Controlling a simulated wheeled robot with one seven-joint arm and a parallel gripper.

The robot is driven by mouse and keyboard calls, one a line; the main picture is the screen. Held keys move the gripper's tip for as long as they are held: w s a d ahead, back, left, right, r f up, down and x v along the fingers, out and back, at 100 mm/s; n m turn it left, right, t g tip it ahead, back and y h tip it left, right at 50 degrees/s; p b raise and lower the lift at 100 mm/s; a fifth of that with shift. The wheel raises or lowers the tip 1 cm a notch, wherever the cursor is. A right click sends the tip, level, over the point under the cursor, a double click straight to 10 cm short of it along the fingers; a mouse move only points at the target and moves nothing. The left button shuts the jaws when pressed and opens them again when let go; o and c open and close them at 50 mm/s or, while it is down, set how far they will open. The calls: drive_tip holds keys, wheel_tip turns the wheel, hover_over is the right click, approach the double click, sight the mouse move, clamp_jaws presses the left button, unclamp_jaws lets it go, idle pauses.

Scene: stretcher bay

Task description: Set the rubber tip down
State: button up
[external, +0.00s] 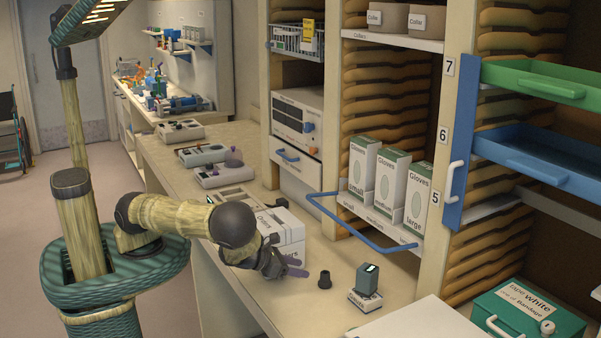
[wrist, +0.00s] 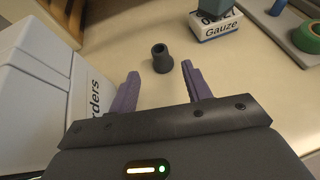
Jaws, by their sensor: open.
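The rubber tip (external: 325,279) is a small dark grey, hollow, flared piece standing upright on the beige counter (external: 240,140). In the wrist view the rubber tip (wrist: 162,58) stands just beyond my fingertips, with its open end up. My gripper (external: 293,265) is low over the counter, to the left of the tip in the external view. In the wrist view my gripper (wrist: 160,82) has its two purple fingers apart with nothing between them. The fingers do not appear to touch the tip.
White boxes (external: 284,228) stand close beside my gripper; one (wrist: 40,100) fills the left of the wrist view. A gauze box (external: 364,300) with a grey-green block on it is right of the tip. A blue rail (external: 360,235) juts from the shelf. Green tape (wrist: 307,38) lies far right.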

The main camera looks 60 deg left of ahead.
drive_tip(key=p+v, duration=0.2)
drive_tip(key=p, duration=0.1)
drive_tip(key=shift+w, duration=0.1)
drive_tip(key=shift+w+f, duration=0.1)
idle(0.8)
